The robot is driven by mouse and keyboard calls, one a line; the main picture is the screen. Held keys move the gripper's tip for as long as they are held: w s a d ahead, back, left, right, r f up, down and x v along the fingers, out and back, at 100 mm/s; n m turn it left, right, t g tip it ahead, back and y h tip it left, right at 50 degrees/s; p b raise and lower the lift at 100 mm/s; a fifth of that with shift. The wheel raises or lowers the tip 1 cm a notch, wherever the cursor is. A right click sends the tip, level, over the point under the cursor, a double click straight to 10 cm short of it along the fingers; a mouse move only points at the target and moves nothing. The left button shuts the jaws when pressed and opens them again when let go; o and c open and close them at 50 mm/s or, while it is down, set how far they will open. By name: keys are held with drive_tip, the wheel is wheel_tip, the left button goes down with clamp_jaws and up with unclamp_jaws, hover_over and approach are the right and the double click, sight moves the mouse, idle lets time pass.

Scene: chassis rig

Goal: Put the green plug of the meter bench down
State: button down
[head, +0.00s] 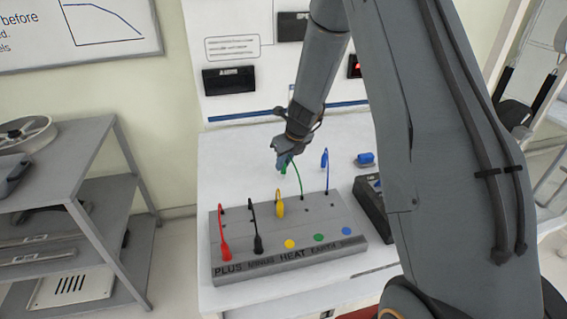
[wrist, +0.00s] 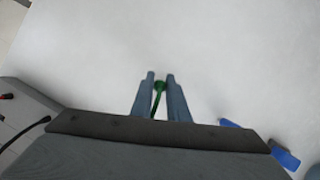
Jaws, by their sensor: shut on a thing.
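My gripper (wrist: 161,82) is shut on the green plug (wrist: 159,88), which sits between the two fingers in the wrist view. In the head view my gripper (head: 282,165) is above the back of the meter bench (head: 300,229), and the plug's green lead (head: 299,178) runs down to the bench. The bench is a grey sloped box with labels along its front and yellow, green and blue round spots. In the wrist view white surface shows beyond the fingertips. The height of the plug over that surface is hard to tell.
Red (head: 223,232), black (head: 255,228) and yellow (head: 280,204) plugs hang on leads at the bench; a blue lead (head: 325,172) stands behind. A blue object (head: 366,159) and a dark box (head: 372,205) are to the right. The white table (head: 240,160) is clear behind the bench.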

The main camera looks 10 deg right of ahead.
drive_tip(key=shift+f, duration=0.1)
drive_tip(key=c, duration=1.7)
unclamp_jaws()
drive_tip(key=shift+r, duration=0.4)
drive_tip(key=v, duration=1)
drive_tip(key=shift+s+a+r+n+g+h+p, duration=0.1)
drive_tip(key=shift+s+a+r+n+g+h, duration=0.35)
drive_tip(key=shift+s+n, duration=4.6)
drive_tip(key=shift+s+a+r+n+g+h+p, duration=0.15)
drive_tip(key=shift+s+r+n+g, duration=0.4)
drive_tip(key=shift+s+n, duration=4.5)
drive_tip(key=shift+s+a+r+n+g+h+p, duration=0.1)
drive_tip(key=shift+s+a+r+n+g+h, duration=0.3)
drive_tip(key=shift+s+n, duration=4.6)
